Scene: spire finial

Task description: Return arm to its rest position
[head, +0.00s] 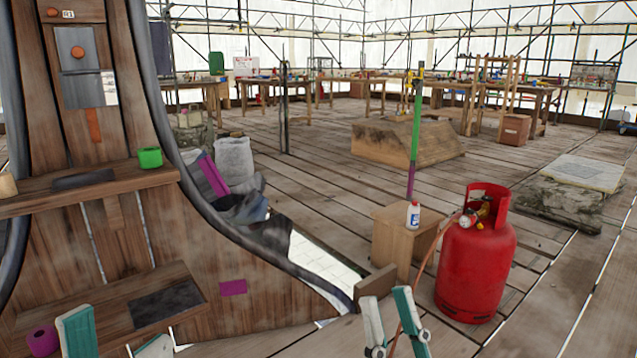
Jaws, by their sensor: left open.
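My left gripper (115,325) is at the bottom left of the head view, with teal and white fingers spread wide. Nothing shows between them. It is in front of the lower wooden ledge (100,305) of the spire. My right gripper (387,296) is at the bottom, right of centre, with its fingers pointing up and a gap between them. It holds nothing that I can see. An orange hose (428,262) runs down behind it. Both arms are mostly below the frame, so their posture is hidden.
The wooden spire with dark curved edges (215,215) fills the left. A purple roll (42,339) lies near my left gripper. A green block (150,158) sits on the upper ledge. A red gas cylinder (476,262) and a wooden box (397,243) stand beyond my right gripper.

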